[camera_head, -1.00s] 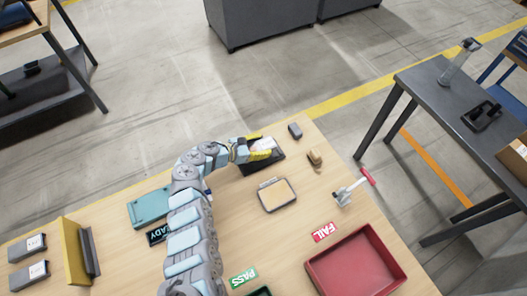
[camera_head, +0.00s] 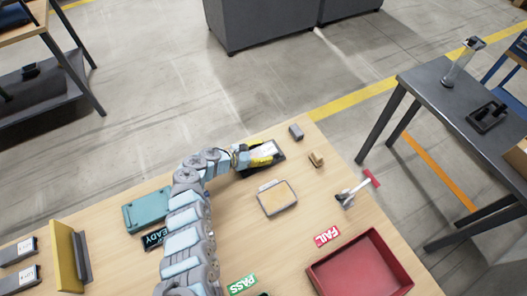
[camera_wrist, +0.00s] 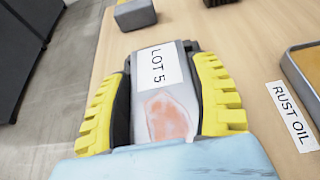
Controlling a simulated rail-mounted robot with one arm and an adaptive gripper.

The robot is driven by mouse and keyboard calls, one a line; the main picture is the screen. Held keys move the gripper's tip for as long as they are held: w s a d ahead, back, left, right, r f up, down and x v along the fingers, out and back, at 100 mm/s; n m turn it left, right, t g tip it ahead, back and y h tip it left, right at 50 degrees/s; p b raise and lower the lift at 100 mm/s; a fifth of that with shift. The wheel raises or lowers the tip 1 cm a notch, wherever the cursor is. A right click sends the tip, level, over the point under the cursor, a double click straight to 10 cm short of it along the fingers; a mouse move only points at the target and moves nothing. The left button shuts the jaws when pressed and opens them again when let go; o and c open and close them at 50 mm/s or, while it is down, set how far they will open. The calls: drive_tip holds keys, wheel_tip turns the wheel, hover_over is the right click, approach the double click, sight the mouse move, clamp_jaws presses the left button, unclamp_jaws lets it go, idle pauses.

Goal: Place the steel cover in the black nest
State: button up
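The steel cover (camera_wrist: 146,64) is a grey plate with a white LOT 5 label and a reddish-brown rust-like patch. My gripper (camera_wrist: 165,95) has its two yellow fingers against the cover's two sides in the wrist view.
A grey block (camera_head: 296,132), a small brown block (camera_head: 316,159) and a red-handled tool (camera_head: 358,188) are nearby. A red FAIL bin (camera_head: 360,270) and a teal case (camera_head: 147,209) stand further away.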

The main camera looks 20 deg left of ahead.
drive_tip(key=shift+o, duration=1.4)
drive_tip(key=shift+r, duration=0.2)
drive_tip(key=p+v, duration=0.5)
drive_tip(key=v, duration=0.7)
drive_tip(key=shift+f, duration=0.1)
